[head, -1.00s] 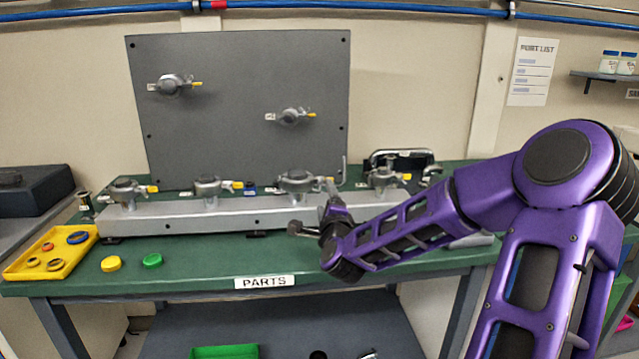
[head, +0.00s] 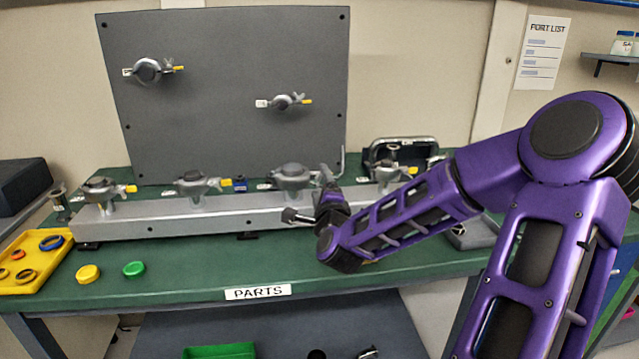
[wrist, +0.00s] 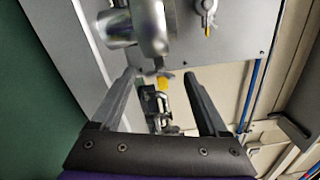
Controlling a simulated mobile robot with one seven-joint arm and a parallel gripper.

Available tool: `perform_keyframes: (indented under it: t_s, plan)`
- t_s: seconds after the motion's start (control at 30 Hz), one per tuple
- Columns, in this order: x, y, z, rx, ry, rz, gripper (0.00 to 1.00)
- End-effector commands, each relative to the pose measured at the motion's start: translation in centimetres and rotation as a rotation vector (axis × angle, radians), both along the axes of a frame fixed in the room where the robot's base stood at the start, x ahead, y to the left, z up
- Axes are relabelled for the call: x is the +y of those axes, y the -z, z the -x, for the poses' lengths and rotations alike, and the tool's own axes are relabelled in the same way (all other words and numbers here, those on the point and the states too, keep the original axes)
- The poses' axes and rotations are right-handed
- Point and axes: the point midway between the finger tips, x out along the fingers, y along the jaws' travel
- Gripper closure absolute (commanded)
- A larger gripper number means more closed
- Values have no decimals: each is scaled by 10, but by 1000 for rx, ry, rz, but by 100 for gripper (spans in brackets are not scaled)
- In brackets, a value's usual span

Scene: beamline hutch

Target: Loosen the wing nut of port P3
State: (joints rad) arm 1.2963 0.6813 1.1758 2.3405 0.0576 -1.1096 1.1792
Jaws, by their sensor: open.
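A row of clamped ports stands on the silver rail. The third port from the left (head: 292,177) is grey, with its right side partly behind my gripper. The port labels are too small to read, so I cannot confirm which is P3. My gripper (head: 326,172) is beside that port's right side. In the wrist view its two open fingers (wrist: 158,74) reach toward a round metal clamp (wrist: 152,28). A small wing nut (wrist: 163,74) with a yellow tag (wrist: 163,85) shows between the fingertips, apart from both. I cannot tell its exact depth relative to the tips.
The silver rail (head: 220,222) runs along the green bench (head: 190,277). A grey upright panel (head: 220,120) behind it carries two more clamps. A fourth port (head: 390,178) is right of my gripper. A yellow tray (head: 55,275) with rings lies at the left.

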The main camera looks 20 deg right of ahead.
Motion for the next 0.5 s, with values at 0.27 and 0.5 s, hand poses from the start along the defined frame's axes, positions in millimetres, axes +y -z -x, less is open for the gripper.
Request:
perform_keyframes:
  t_s: [0.27, 0.5]
  plan:
    - [0, 0, 0, 0, 0, 0, 33]
    - [0, 0, 0, 0, 0, 0, 76]
